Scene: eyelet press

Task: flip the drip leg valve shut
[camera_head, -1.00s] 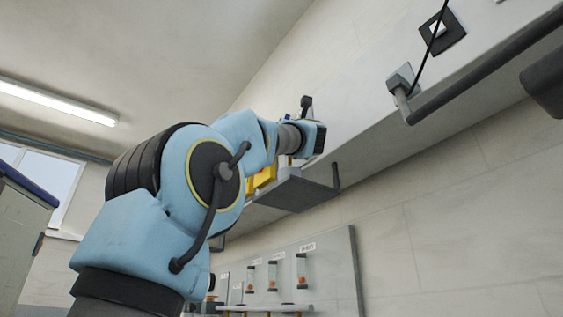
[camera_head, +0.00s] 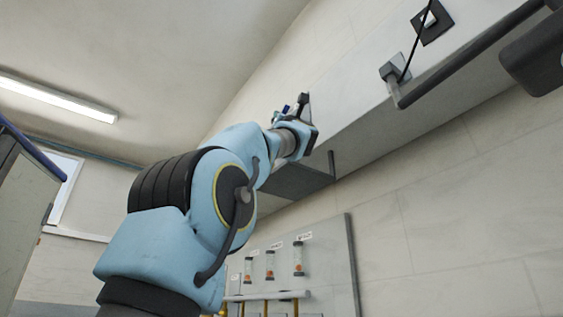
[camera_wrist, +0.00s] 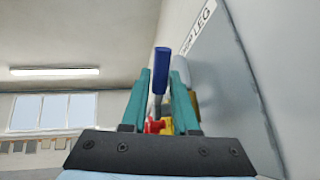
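In the wrist view a blue lever handle (camera_wrist: 161,70) on a grey stem stands upright between the two teal fingers of my gripper (camera_wrist: 161,85). The fingers are apart, with a narrow gap visible on each side of the handle. A wall label (camera_wrist: 198,32) beside it ends in "LEG", its start partly hidden. The valve body is mostly hidden behind the fingers. In the head view my arm hides most of the valve area, and only a small blue bit (camera_head: 285,110) shows near the wrist.
A red part (camera_wrist: 153,125) and yellow parts show low between the fingers. The wall panel (camera_wrist: 245,80) runs close along the right. In the head view a grey shelf-like box (camera_head: 300,182) lies below my wrist, and a board with flow tubes (camera_head: 335,270) hangs lower.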

